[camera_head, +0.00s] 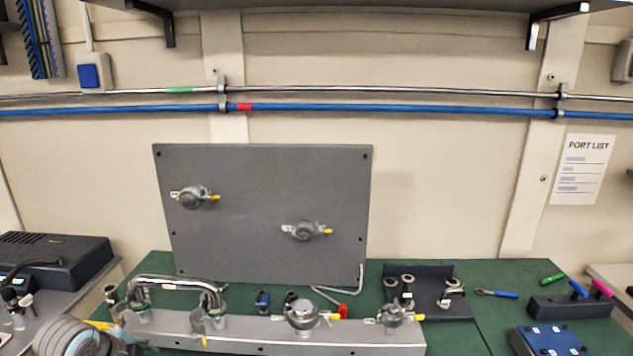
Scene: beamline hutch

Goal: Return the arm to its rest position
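Neither of my grippers shows clearly in the head view, and no fingertips can be made out. A grey, rounded, banded shape is cut off at the bottom left edge; I cannot tell whether it is part of my arm. The green bench top (455,338) lies below and ahead. On it a long grey metal manifold (270,338) carries a bent silver pipe (178,284) at its left, and a round clamped fitting (302,314) and a smaller clamped fitting (392,316) farther right.
An upright grey panel (265,220) with two clamped ports stands behind the manifold. A dark fittings holder (430,290), a blue-handled tool (497,293), a pen rack (570,307) and a blue box (548,340) are at right. A black device (55,262) is at left. Pipes and a shelf span the wall.

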